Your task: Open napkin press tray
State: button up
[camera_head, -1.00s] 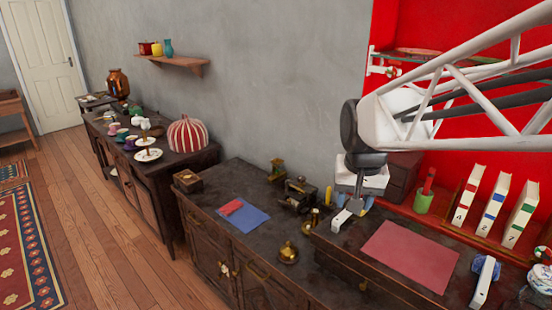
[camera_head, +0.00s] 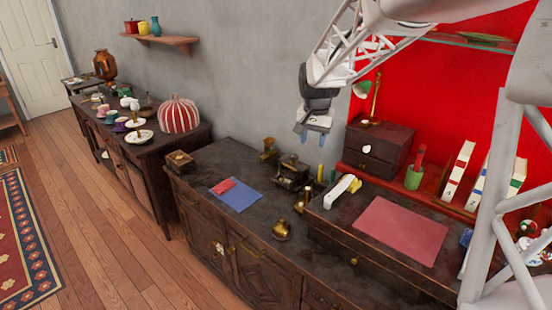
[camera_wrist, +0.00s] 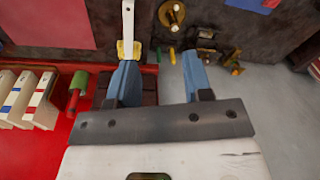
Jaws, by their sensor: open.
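My gripper (camera_head: 315,128) is open and empty, raised in front of the grey wall above the back of the dark cabinet. Its two blue-grey fingers (camera_wrist: 160,75) stand well apart in the wrist view. A small dark device with brass parts (camera_head: 291,172) stands on the cabinet below and left of my gripper. Brass and dark parts (camera_wrist: 207,42) show past the right finger in the wrist view. I cannot tell for certain which thing is the napkin press or its tray.
A white-handled yellow item (camera_head: 342,191) lies beside a red mat (camera_head: 400,229) on the raised desk. A dark drawer box (camera_head: 380,147) stands by the red wall. A brass bell (camera_head: 282,230) and blue sheet (camera_head: 236,194) are on the cabinet. A wall shelf (camera_head: 170,41) is at upper left.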

jog(key=w+a+f+m, duration=0.1)
jog(key=w+f, duration=0.4)
jog(key=w, duration=0.4)
jog(key=w+a+f+m, duration=0.1)
jog(key=w+a+f, duration=0.1)
jog(key=w+f, duration=0.5)
jog(key=m+g, duration=0.1)
jog(key=m, duration=0.1)
send_near(282, 178)
jog(key=shift+s+d, duration=0.1)
jog(key=shift+d, duration=0.05)
jog(key=shift+w+f, duration=0.25)
jog(key=shift+f, duration=0.15)
jog(key=shift+f, duration=0.1)
jog(key=shift+f, duration=3.8)
grip_shut()
